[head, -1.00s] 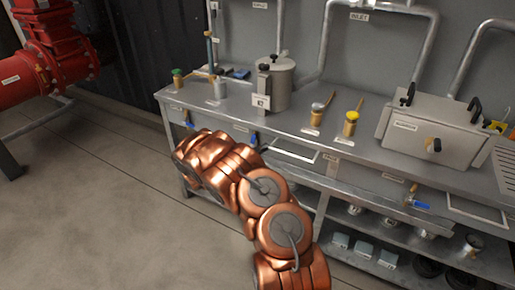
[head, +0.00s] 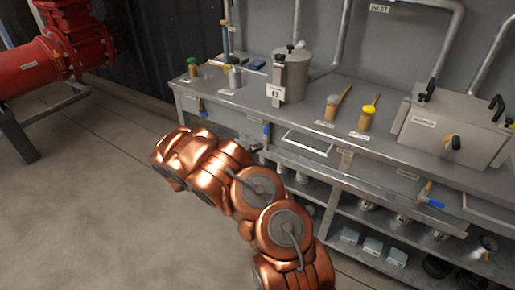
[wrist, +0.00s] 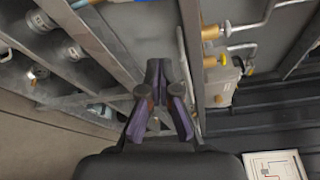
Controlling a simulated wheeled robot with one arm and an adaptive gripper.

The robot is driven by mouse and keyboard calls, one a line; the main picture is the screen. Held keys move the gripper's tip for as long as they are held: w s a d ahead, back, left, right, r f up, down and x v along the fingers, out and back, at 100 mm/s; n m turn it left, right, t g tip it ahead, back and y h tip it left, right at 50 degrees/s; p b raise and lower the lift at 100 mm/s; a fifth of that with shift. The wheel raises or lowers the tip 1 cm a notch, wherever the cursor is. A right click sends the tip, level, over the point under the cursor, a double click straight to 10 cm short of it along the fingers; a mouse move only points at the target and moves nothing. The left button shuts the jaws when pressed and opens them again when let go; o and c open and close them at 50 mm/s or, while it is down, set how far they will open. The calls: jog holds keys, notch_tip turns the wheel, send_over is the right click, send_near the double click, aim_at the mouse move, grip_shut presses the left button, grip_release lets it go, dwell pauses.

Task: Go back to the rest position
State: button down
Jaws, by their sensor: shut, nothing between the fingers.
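My gripper (wrist: 157,75) shows in the wrist view with its two dark fingers together and nothing between them. It points at the frame and shelves of the steel bench, apart from the things on them as far as I can tell. In the head view my copper arm reaches up and left in front of the bench (head: 330,105), and its links hide part of the bench's lower front. The gripper itself is hardly visible in the head view, behind the arm.
On the bench stand a metal pot (head: 297,72), two brush cups (head: 332,106) and a steel box (head: 450,130) with black handles. Lower shelves hold small grey boxes (head: 372,246) and fittings. A red pump pipe (head: 35,65) stands at the left. The floor (head: 90,210) at left is clear.

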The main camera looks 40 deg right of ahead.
dwell(0.4)
jog(key=s+a+r+m+g+y+p, duration=0.2)
jog(key=s+r+m+g+y, duration=0.1)
jog(key=s+r+m, duration=0.65)
jog(key=s+a+r+m+g+y+p, duration=0.2)
jog(key=s+r+m+g+y, duration=0.1)
jog(key=s+r+m, duration=0.7)
jog(key=s+a+r+m+t+y+p, duration=0.2)
jog(key=s+a+m+y, duration=0.3)
jog(key=s+a, duration=0.5)
jog(key=s+a+r+m+t+y+p, duration=0.2)
jog(key=s+a+m+y, duration=0.4)
jog(key=a, duration=1.1)
jog(key=s+r+m+p, duration=0.1)
jog(key=s+m, duration=0.2)
jog(key=s, duration=0.1)
jog(key=shift+a+r+p, duration=0.25)
jog(key=shift+r+p, duration=0.1)
jog(key=shift+p, duration=0.05)
